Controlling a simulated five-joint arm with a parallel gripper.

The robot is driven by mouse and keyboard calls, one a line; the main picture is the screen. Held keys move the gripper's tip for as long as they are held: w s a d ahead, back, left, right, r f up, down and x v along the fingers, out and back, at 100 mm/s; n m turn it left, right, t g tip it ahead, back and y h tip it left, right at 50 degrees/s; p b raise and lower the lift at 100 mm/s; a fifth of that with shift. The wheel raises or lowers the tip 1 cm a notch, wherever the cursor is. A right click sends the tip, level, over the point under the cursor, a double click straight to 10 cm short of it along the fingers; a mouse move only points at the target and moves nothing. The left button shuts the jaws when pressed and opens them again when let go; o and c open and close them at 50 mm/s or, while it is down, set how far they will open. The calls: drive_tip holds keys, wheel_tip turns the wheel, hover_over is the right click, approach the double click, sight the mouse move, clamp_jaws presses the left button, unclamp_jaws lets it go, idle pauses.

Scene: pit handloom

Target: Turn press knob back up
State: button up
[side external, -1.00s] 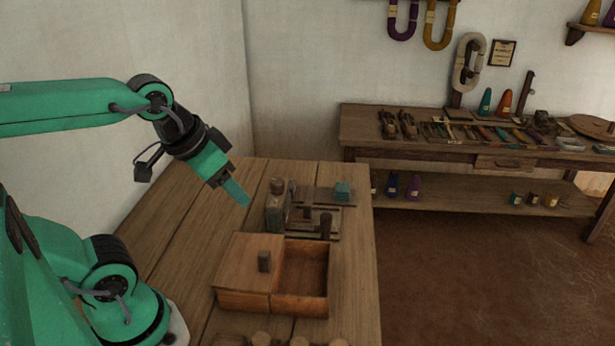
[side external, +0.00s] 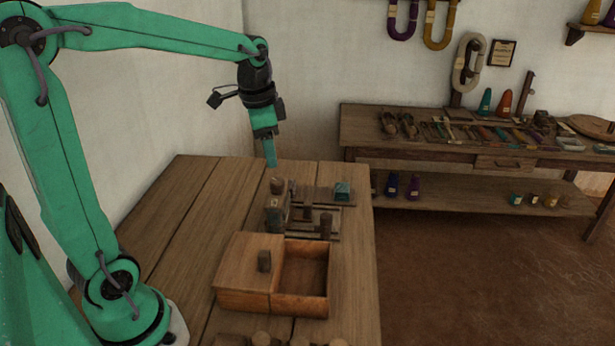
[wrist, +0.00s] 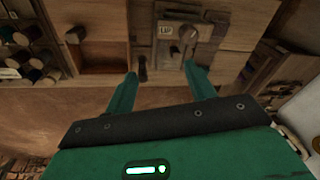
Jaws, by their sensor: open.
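The press (side external: 276,212) is a small dark upright block on the wooden table, with a brown knob (side external: 277,185) on top.
A wooden box (side external: 299,303) with a handled lid and an open compartment stands in front of the press. Short dark posts (side external: 326,225) and a teal block (side external: 342,190) stand to its right. The table's left part is clear. A tool bench (side external: 430,150) stands at the back.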

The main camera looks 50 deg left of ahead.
sight(277, 180)
drive_tip(key=w+a+f+m+g, duration=0.1)
drive_tip(key=w+a+f, duration=0.1)
drive_tip(key=a, duration=0.1)
drive_tip(key=w+a+f+m, duration=0.1)
drive_tip(key=w+a+f, duration=0.1)
drive_tip(key=w+a, duration=0.1)
drive_tip(key=shift+w+f+g, duration=0.25)
drive_tip(key=shift+f+g, duration=0.15)
drive_tip(key=shift+f, duration=3.95)
drive_tip(key=c, duration=1)
